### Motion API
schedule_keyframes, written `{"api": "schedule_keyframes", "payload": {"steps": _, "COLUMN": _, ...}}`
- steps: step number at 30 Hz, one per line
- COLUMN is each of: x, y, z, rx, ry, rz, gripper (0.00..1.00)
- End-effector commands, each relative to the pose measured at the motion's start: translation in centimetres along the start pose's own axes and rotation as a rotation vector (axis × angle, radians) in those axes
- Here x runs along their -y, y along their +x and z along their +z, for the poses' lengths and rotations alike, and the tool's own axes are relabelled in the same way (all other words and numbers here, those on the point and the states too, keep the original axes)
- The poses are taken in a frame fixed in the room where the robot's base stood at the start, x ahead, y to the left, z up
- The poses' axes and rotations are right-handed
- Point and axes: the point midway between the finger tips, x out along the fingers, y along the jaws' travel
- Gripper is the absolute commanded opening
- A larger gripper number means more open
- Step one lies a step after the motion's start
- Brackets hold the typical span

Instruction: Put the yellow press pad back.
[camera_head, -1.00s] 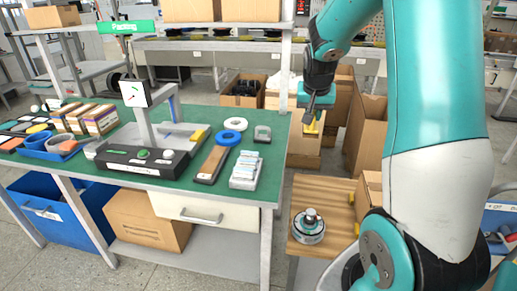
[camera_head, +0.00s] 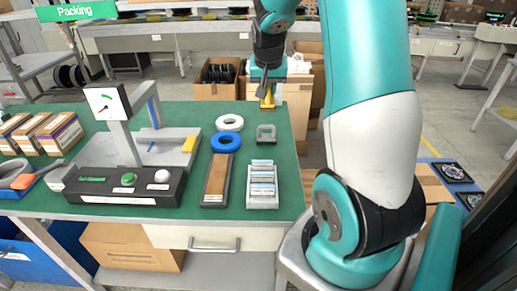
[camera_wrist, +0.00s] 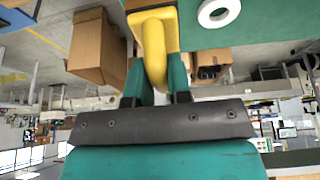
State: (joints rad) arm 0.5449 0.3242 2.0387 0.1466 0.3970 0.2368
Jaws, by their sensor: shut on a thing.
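My gripper (camera_head: 267,88) is shut on the yellow press pad (camera_head: 267,99), above the far right edge of the green workbench (camera_head: 285,189). In the wrist view the yellow press pad (camera_wrist: 153,50) has a rounded stem between my two fingers (camera_wrist: 156,85) and a wider end beyond them. Its full underside is hidden. A small yellow block (camera_head: 190,143) sits at the fixture's right side, apart from my gripper.
A black button box (camera_head: 120,186) stands in front of the fixture. A white ring (camera_head: 229,122), a blue ring (camera_head: 226,142), a grey bracket (camera_head: 266,134), a brown pad in a dark tray (camera_head: 217,178) and a tray of strips (camera_head: 263,184) crowd the right side. Cardboard boxes (camera_head: 218,80) stand behind the bench.

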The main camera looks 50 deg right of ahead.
Motion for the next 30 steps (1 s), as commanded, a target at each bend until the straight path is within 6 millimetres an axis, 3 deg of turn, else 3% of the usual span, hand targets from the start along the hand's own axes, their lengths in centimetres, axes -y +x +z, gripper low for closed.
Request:
{"api": "schedule_keyframes", "payload": {"steps": 15, "x": 0.2, "y": 12.3, "z": 5.4, "rx": 0.008, "ry": -0.001, "rz": 0.001, "gripper": 0.00}}
{"api": "schedule_keyframes", "payload": {"steps": 30, "x": 0.4, "y": 17.6, "z": 7.6, "rx": 0.003, "ry": -0.002, "rz": 0.000, "gripper": 0.00}}
